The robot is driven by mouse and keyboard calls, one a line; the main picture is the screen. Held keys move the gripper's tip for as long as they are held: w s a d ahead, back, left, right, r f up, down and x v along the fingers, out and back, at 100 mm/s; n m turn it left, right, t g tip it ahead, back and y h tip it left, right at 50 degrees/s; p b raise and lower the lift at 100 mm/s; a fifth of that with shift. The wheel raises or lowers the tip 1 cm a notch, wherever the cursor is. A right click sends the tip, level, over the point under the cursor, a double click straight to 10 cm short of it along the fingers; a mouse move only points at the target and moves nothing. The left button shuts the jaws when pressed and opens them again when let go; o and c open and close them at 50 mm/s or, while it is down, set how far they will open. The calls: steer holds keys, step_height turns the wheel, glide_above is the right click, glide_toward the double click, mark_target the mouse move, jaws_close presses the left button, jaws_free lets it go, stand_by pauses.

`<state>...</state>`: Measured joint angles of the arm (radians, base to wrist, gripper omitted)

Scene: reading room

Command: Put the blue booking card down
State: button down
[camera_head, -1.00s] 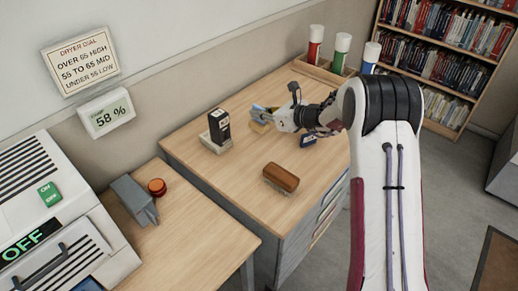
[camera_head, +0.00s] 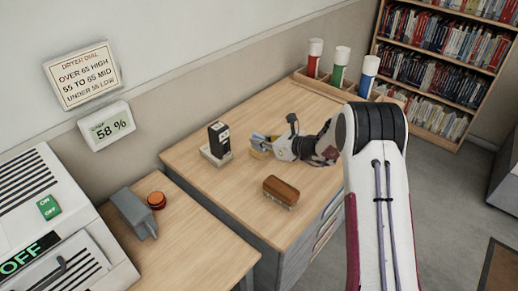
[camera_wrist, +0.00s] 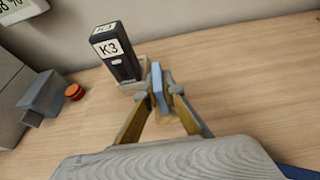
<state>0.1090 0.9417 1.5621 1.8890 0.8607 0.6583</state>
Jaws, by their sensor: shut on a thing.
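The blue booking card (camera_wrist: 160,88) stands on edge between the fingertips of my gripper (camera_wrist: 163,92) in the wrist view. In the head view my gripper (camera_head: 259,143) is low over the wooden desk, just right of the black K3 device. The fingers are shut on the card. Whether the card's lower edge touches the desk I cannot tell. In the head view the card is too small to make out clearly.
A black device marked K3 (camera_head: 219,139) stands in a pale base (camera_head: 216,156). A brown brush (camera_head: 281,190) lies in front of my gripper. A wooden rack (camera_head: 328,83) with red, green and blue tubes is at the back. Desk between brush and front edge is clear.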

mark_target(265, 149)
steer(key=shift+f, duration=1.8)
steer(key=shift+f, duration=0.1)
steer(key=c, duration=2.2)
jaws_free()
steer(key=shift+f, duration=0.1)
steer(key=shift+o, duration=0.2)
steer(key=shift+r, duration=0.2)
steer(key=shift+v, duration=3.7)
